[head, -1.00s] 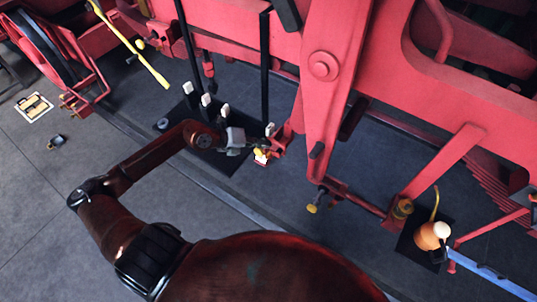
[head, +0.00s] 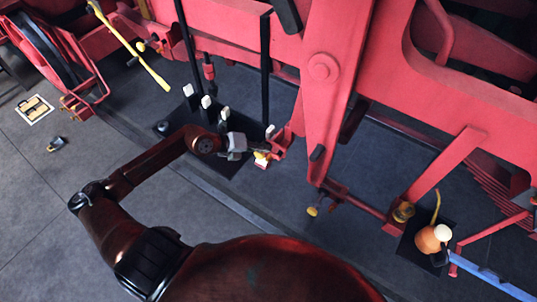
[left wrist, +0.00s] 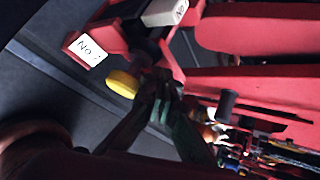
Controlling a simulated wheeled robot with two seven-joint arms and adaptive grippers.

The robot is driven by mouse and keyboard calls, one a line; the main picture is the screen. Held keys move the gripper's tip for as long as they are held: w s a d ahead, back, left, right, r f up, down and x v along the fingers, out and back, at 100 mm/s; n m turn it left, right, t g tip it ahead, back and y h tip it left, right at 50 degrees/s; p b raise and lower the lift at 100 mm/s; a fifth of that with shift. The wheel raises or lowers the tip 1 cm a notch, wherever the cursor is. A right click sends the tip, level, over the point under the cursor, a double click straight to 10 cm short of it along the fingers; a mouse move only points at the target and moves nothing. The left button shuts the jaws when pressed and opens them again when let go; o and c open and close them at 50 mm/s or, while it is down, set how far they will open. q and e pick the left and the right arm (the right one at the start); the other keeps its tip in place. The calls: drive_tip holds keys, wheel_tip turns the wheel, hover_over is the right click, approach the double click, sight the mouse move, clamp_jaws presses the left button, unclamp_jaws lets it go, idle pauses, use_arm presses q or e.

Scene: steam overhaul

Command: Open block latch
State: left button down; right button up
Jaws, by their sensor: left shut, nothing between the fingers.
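The block latch appears to be the small red fitting with a yellow knob and white tag (head: 262,165) beside the red frame in the head view. In the left wrist view its yellow knob (left wrist: 122,84) is close in front of me, next to a red piece with a white "No" label (left wrist: 86,49). My left gripper (head: 255,151) reaches the fitting from the left. In the left wrist view its dark fingers (left wrist: 165,100) are shut and empty, beside the knob. Whether they touch it I cannot tell. My right gripper is not in view.
Several white-topped levers (head: 206,102) stand on a dark plate close behind my left forearm. The large red arm (head: 325,100) hangs just right of the fitting. Another yellow knob (head: 312,211) is lower right. An orange pot (head: 428,239) stands farther right.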

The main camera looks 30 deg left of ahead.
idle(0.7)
use_arm(q)
drive_tip(key=shift+d+f, duration=0.1)
drive_tip(key=shift+f, duration=0.35)
drive_tip(key=shift+s, duration=0.1)
